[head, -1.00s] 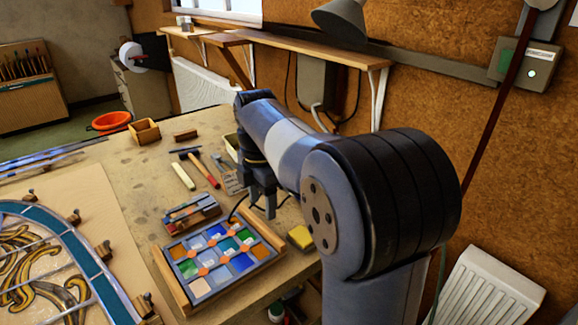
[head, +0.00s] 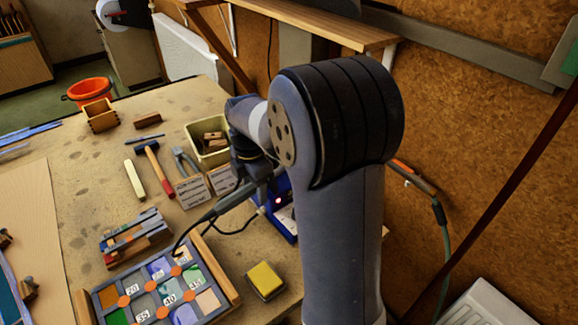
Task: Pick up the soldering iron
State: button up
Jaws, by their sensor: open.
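The soldering iron (head: 229,201) shows in the head view as a dark, slanted handle, pointing down and left from beside the blue soldering station (head: 282,212). A black cable curves from its lower end past the colour swatch tray. The iron's hot end is hidden behind my gripper and arm. My gripper (head: 262,186) is open, at the upper end of the handle. Its fingers are partly hidden, and I cannot tell whether they straddle the handle or touch it.
The swatch tray (head: 142,300) and a yellow sponge (head: 265,279) lie in front. A hammer (head: 158,170), pliers (head: 185,162) and a cream bin (head: 205,158) are behind. Bare bench shows at the left. A orange-tipped tool with a green hose (head: 413,178) is at the right.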

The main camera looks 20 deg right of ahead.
grip_shut()
dwell(0.5)
jog(key=shift+r, duration=0.1)
